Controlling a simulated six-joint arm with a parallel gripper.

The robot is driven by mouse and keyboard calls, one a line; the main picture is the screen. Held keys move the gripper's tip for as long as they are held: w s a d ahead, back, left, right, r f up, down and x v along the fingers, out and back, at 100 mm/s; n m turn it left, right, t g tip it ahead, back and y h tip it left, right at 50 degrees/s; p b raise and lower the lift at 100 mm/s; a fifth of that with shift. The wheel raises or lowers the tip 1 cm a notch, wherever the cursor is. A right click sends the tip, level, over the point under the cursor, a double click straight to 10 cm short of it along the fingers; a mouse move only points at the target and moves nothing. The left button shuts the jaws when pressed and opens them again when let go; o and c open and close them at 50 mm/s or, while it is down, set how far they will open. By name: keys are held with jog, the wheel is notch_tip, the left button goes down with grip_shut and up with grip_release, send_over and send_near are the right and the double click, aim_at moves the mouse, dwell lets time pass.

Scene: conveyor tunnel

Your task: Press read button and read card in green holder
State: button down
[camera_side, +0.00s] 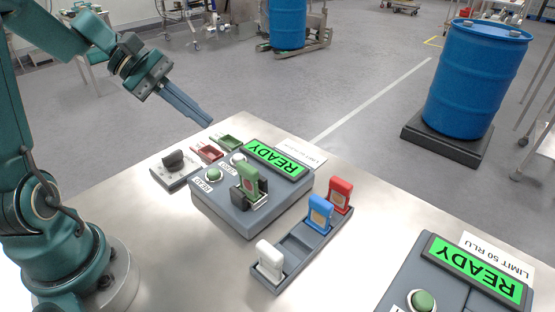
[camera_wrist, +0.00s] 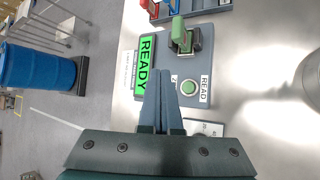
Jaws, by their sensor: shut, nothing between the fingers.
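The grey reader box (camera_side: 235,212) stands on the metal table with a lit green READY display (camera_side: 275,160). Its round green button (camera_side: 213,175) lies beside a READ label (camera_side: 202,186); it also shows in the wrist view (camera_wrist: 189,88). A green card or cartridge (camera_side: 249,178) stands upright in a dark slot on the box and also shows in the wrist view (camera_wrist: 179,34). My gripper (camera_side: 209,122) is shut and empty, in the air above the table beyond the box. In the wrist view its fingertips (camera_wrist: 163,73) appear left of the button, partly over the display's edge.
A rack (camera_side: 290,262) holds white, blue and red pieces. A second reader (camera_side: 455,275) with READY display stands at the right. A knob box (camera_side: 172,162) and small red (camera_side: 207,152) and green (camera_side: 230,142) trays lie near the first reader. A blue drum (camera_side: 474,80) stands on the floor.

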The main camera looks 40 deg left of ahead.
send_near(219, 171)
jog(key=shift+w+d+f, duration=0.7)
jog(key=shift+d, duration=0.25)
jog(key=shift+w+d+f, duration=0.7)
jog(key=shift+d, duration=0.3)
dwell(0.9)
jog(key=shift+f, duration=0.4)
jog(key=shift+f, duration=0.55)
dwell(0.7)
dwell(0.3)
jog(key=shift+r, duration=1)
